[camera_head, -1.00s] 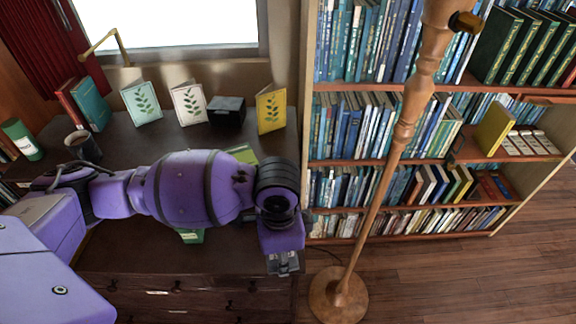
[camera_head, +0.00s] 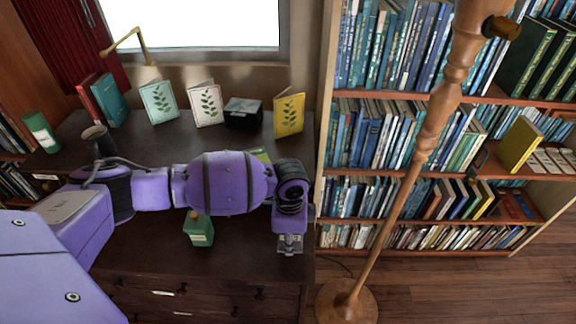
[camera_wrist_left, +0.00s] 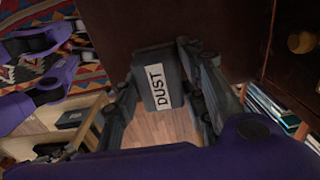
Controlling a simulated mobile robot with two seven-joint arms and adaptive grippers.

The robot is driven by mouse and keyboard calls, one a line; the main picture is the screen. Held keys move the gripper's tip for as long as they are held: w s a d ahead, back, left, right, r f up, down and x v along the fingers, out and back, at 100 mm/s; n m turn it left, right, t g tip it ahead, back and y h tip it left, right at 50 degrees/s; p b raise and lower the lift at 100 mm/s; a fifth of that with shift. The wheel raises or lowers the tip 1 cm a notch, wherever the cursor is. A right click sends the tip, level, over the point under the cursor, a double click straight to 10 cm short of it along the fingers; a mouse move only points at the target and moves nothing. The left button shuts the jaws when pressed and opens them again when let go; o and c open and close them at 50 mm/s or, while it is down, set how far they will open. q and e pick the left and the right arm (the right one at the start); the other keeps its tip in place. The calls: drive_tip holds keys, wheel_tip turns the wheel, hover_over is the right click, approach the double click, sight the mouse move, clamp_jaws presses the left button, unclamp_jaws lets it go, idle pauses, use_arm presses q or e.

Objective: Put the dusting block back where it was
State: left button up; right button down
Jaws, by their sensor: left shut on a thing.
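The dusting block is a grey block with a white "DUST" label (camera_wrist_left: 155,86), seen in the left wrist view. My left gripper (camera_wrist_left: 162,80) is shut on it, one finger on each side. In the head view my left gripper (camera_head: 290,243) is at the right end of the dark desk (camera_head: 150,248), near its front edge; the block is hard to make out there. The gap between block and desk cannot be judged. My right gripper is not in view.
Leaf cards (camera_head: 206,104), a black box (camera_head: 243,113) and a yellow card (camera_head: 289,115) line the back. A mug (camera_head: 98,140) stands left. A wooden lamp pole (camera_head: 424,150) and bookcase (camera_head: 333,120) stand right.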

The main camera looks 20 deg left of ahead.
use_arm(q)
drive_tip(key=shift+w+f, duration=0.2)
drive_tip(key=shift+f, duration=1.45)
drive_tip(key=shift+f, duration=0.1)
drive_tip(key=o, duration=1.3)
drive_tip(key=shift+c, duration=0.2)
wheel_tip(320, 180, up, 12)
drive_tip(key=shift+r+p, duration=0.15)
drive_tip(key=shift+p, duration=0.25)
